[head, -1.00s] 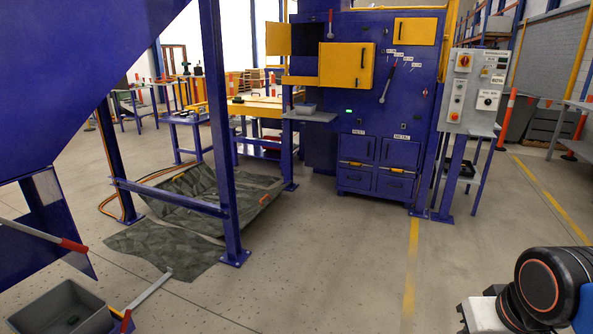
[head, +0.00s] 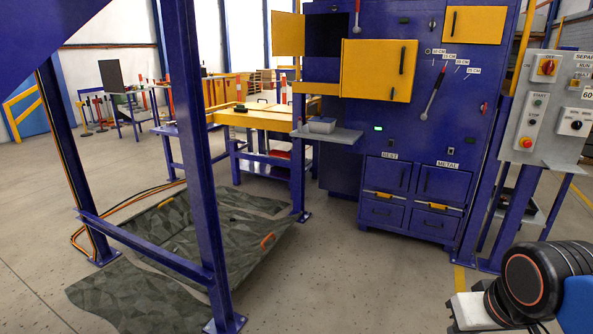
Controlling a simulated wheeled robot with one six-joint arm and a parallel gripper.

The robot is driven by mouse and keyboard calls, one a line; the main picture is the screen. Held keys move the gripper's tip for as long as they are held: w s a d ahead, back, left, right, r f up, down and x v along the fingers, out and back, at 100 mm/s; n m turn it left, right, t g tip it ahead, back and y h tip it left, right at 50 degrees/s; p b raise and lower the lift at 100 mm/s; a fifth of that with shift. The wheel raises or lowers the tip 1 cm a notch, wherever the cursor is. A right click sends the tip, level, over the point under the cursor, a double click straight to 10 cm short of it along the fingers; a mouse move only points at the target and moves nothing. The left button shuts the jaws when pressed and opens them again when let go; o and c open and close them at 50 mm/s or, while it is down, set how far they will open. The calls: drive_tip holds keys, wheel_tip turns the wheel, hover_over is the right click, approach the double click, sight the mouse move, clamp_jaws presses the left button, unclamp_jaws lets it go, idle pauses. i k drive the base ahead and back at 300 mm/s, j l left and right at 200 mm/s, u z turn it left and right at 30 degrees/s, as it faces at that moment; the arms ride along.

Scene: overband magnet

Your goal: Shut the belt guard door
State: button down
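A blue machine cabinet (head: 345,150) stands at the back right of centre. Its yellow doors carry no label that I can read, so I cannot tell for sure which is the belt guard door. A large yellow door (head: 365,72) with a dark upright handle is on the front, beside a dark opening (head: 327,55). A smaller yellow panel (head: 288,34) sticks out on the left of that opening. Another yellow door (head: 474,26) at upper right looks flush with the cabinet. My gripper is out of view; only part of my arm shows at lower right.
A control box (head: 548,105) with buttons stands right of the cabinet. A small shelf (head: 340,136) juts out below the opening. A blue frame post (head: 190,150) and a crumpled green tarp (head: 130,298) are at left. Grey floor (head: 350,270) before the cabinet is clear.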

sight(288, 28)
drive_tip(key=i, duration=1.7)
